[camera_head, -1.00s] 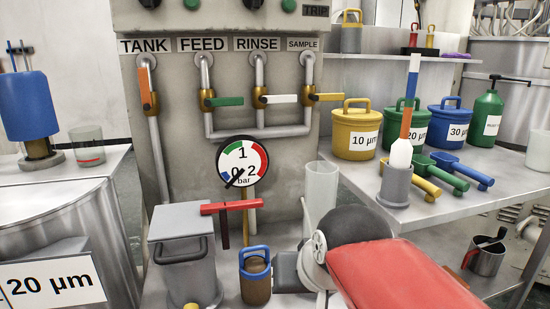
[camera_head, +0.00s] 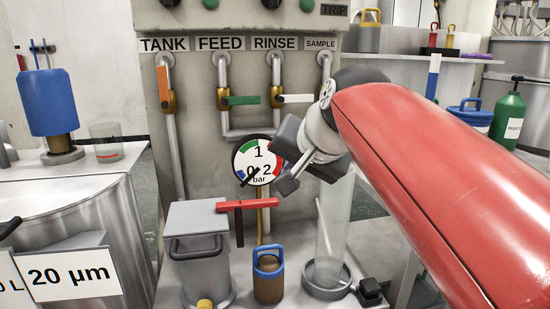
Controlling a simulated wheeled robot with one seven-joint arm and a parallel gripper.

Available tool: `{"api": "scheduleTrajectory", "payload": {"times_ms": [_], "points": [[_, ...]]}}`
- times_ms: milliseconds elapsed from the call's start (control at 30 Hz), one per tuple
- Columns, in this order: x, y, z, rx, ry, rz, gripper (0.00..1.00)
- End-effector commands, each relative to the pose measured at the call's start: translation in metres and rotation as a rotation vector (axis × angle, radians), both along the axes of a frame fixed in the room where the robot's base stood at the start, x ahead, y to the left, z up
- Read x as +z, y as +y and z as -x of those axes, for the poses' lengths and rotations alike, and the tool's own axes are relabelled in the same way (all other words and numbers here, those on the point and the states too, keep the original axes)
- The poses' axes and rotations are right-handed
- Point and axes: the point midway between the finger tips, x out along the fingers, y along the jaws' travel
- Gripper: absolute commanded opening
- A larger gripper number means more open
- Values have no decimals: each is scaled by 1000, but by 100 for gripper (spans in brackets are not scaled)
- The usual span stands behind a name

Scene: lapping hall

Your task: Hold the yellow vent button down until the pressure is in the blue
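The yellow vent button (camera_head: 204,303) shows at the bottom edge, in front of the grey lidded pot, partly cut off by the frame. The round pressure gauge (camera_head: 257,151) has blue at lower left, green at upper left and red on the right. A dark needle stroke runs from near its hub down to the left; I cannot tell whether this is tip or tail. My gripper (camera_head: 287,162) is in front of the gauge's right edge, above and right of the button and well apart from it. Its dark fingers are spread, with nothing seen between them.
A red lever (camera_head: 247,204) stands beside the grey lidded pot (camera_head: 199,255). A brown, blue-handled container (camera_head: 268,277) and a clear cylinder (camera_head: 332,235) stand to the right. Valve handles, including a green one (camera_head: 241,100), line the panel. My red arm covers the right side.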

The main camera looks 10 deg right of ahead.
Motion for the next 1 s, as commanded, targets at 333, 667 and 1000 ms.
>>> {"api": "scheduleTrajectory", "payload": {"times_ms": [333, 667, 1000], "points": [[15, 1, -10, -17, -19, -34, 0], [4, 1, -2, -6, -5, -14, 0], [-151, -7, 106, 220, 188, 304, 0]]}}
